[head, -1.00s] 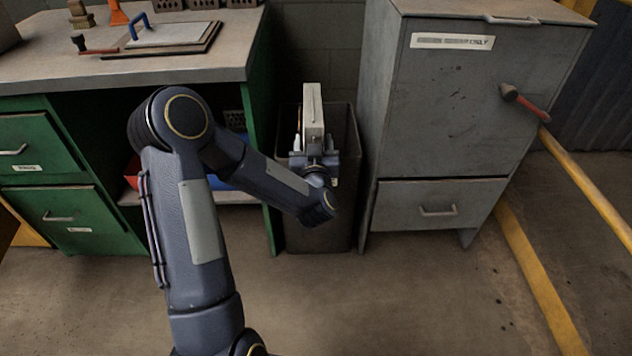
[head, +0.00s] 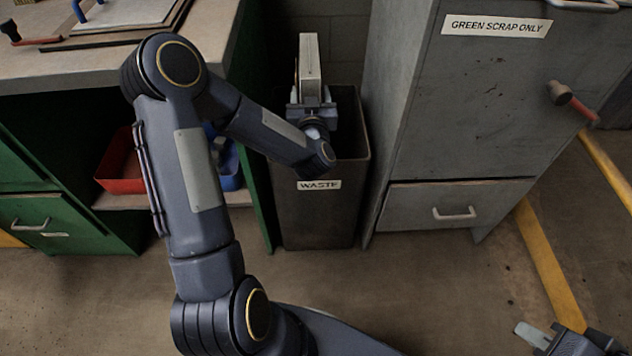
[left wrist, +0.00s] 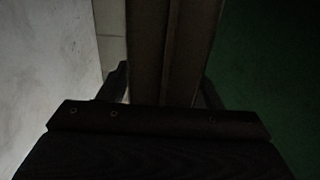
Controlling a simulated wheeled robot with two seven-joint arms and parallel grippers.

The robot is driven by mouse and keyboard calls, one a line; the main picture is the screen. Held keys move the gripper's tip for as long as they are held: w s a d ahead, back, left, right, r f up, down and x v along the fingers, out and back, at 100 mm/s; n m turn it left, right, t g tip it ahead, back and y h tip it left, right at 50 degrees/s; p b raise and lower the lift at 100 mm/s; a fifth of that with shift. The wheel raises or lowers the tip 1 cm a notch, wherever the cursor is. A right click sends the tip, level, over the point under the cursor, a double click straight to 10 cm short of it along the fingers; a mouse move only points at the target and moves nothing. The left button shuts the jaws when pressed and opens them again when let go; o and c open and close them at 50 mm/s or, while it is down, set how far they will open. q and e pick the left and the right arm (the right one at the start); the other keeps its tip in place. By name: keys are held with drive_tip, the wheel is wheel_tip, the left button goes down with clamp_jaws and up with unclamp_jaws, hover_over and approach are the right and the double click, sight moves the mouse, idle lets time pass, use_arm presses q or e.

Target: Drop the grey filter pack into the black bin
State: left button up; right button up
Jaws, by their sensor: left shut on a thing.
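The grey filter pack (head: 309,62) is upright in my left gripper (head: 311,98), whose fingers are shut on it. In the head view, pack and gripper appear above the left part of the black bin's opening. The pack's lower end is hidden behind the gripper. The black bin (head: 318,220) stands on the floor with a WASTE label on its front. In the left wrist view the pack (left wrist: 178,45) shows dark between the two fingers. My right gripper (head: 562,338) is at the bottom right, partly cut off; its jaw opening is unclear.
A grey cabinet (head: 470,120) labelled GREEN SCRAP ONLY, with a red-handled tool (head: 573,102), stands right of the bin. A green workbench (head: 70,220) stands left, with a red tray (head: 122,165) and blue tray on its shelf. The floor in front is clear.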

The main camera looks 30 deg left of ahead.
use_arm(q)
drive_tip(key=shift+f+b, duration=1.55)
drive_tip(key=shift+f, duration=0.75)
drive_tip(key=o, duration=1.3)
drive_tip(key=shift+o, duration=1.2)
drive_tip(key=shift+f, duration=0.3)
drive_tip(key=p+v, duration=0.1)
drive_tip(key=v, duration=0.6)
drive_tip(key=shift+s+d+r, duration=0.2)
drive_tip(key=shift+s+d, duration=0.05)
drive_tip(key=shift+s, duration=0.1)
